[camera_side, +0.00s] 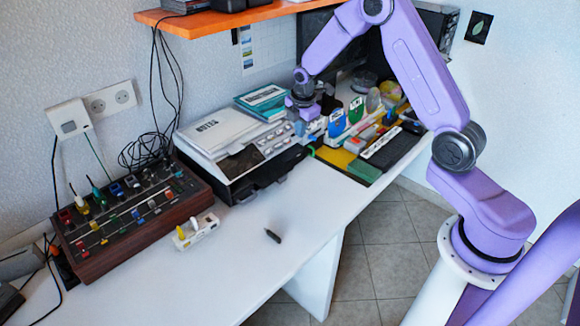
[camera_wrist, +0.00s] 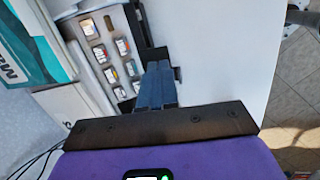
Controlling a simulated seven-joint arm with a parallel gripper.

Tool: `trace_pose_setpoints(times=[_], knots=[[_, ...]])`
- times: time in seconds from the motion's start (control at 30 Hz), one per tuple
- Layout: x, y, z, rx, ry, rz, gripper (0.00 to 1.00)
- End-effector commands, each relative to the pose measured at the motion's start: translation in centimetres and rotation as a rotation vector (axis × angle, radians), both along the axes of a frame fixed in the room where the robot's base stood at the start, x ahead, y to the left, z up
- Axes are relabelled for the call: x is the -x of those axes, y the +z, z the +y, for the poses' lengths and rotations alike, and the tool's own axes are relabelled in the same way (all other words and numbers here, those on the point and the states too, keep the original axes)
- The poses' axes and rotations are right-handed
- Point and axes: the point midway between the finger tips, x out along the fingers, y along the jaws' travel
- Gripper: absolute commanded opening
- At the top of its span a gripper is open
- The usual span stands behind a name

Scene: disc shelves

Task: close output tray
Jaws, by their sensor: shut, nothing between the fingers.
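The machine (camera_side: 236,160) is a grey and black box on the white desk, with a book marked "NOTES" on its top and a panel of several small buttons. Its black lower front (camera_side: 265,182), which looks like the output tray, faces the desk's front edge; I cannot tell how far out it is. My gripper (camera_side: 309,118) is at the machine's right end. In the wrist view my gripper (camera_wrist: 158,68) is shut and empty, pointing down beside the button panel (camera_wrist: 106,58). The dark fingers overlap the machine's black edge (camera_wrist: 134,30); contact cannot be told.
A teal book (camera_side: 262,98) lies behind the machine. A mixer-like box (camera_side: 130,222) with coloured knobs stands left, with a small white block (camera_side: 196,231) nearby. Several coloured items and a keyboard (camera_side: 393,148) crowd the right. The front desk is mostly clear around a small dark object (camera_side: 272,235).

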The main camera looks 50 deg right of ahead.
Motion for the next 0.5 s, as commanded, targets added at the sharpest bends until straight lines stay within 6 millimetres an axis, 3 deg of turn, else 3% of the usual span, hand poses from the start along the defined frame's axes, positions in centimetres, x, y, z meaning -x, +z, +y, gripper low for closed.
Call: trace_pose_setpoints(times=[0.1, 0.23, 0.37, 0.5], knots=[[1.3, -2.1, -2.5, 0.008, -0.002, -0.082, 0.00], [2.9, -3.9, -3.3, -0.045, 0.014, -0.170, 0.00], [5.2, -5.1, -2.6, -0.158, 0.034, -0.241, 0.00], [8.0, -5.6, -0.5, -0.323, 0.042, -0.291, 0.00]])
